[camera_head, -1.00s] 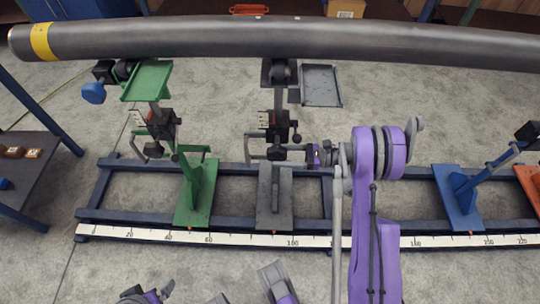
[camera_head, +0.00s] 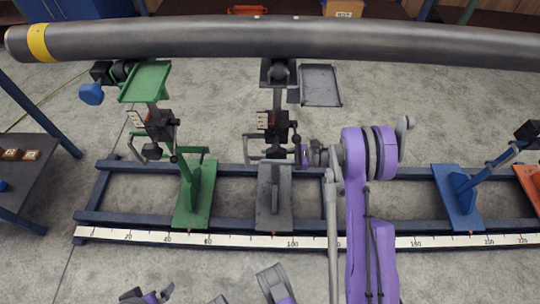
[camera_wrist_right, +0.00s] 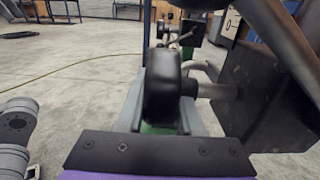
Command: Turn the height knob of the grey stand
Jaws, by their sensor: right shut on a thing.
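The grey stand (camera_head: 274,205) stands upright on the blue rail frame, between the green and blue stands. Its black height knob (camera_wrist_right: 163,85) shows large in the right wrist view, directly ahead of the gripper's dark edge. In the head view, my right gripper (camera_head: 291,154) reaches in from the right at the stand's middle and is shut on the knob. The fingertips and their contact are too small to make out there. Parts of my left arm show at the bottom edge of the head view; its jaws cannot be made out.
A long grey pipe (camera_head: 200,38) with a yellow band crosses above the stands. A green stand (camera_head: 193,200) is close on the left; a blue stand (camera_head: 460,195) is farther right. A ruler strip (camera_head: 340,243) runs along the frame's front. A dark table (camera_head: 40,165) is at left.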

